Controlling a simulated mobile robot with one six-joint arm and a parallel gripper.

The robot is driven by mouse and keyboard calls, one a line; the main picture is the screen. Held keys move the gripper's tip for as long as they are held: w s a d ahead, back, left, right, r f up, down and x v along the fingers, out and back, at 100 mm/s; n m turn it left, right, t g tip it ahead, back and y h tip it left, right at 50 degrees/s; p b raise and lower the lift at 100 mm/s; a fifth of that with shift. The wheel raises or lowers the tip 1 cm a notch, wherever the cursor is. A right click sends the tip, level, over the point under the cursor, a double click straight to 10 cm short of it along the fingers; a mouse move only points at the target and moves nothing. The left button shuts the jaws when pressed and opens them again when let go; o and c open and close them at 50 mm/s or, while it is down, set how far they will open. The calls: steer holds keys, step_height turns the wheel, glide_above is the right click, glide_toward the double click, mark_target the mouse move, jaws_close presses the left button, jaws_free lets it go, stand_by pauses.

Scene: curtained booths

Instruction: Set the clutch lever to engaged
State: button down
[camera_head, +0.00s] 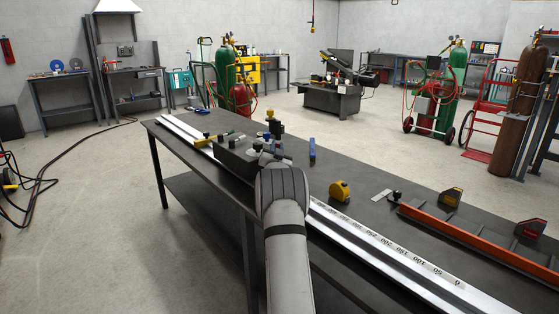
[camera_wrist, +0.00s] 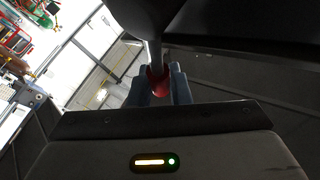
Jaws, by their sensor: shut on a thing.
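In the wrist view, a lever with a pale metal shaft and a red knob (camera_wrist: 158,82) shows between the two grey-blue fingers of my gripper (camera_wrist: 160,90). The fingers are shut on the red knob. The shaft runs up from the knob to a dark rounded body (camera_wrist: 150,18). In the head view, my gripper (camera_head: 268,150) is at the dark carriage block (camera_head: 234,157) on the long rail of the bench. My arm hides the lever there, and I cannot tell its setting.
The carriage rides a silver rail with a scale (camera_head: 385,250) along a dark workbench (camera_head: 350,163). A yellow tape measure (camera_head: 340,191), a blue object (camera_head: 312,150) and an orange bar (camera_head: 470,240) lie beyond the rail. Open floor (camera_head: 90,235) is at left.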

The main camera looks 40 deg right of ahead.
steer(key=shift+a+r+n+t+b, duration=0.15)
steer(key=shift+a+n+t+b, duration=0.2)
steer(key=shift+b, duration=0.3)
steer(key=c, duration=1.3)
jaws_free()
steer(key=shift+c, duration=0.2)
steer(key=v, duration=0.7)
steer(key=shift+s+a, duration=0.25)
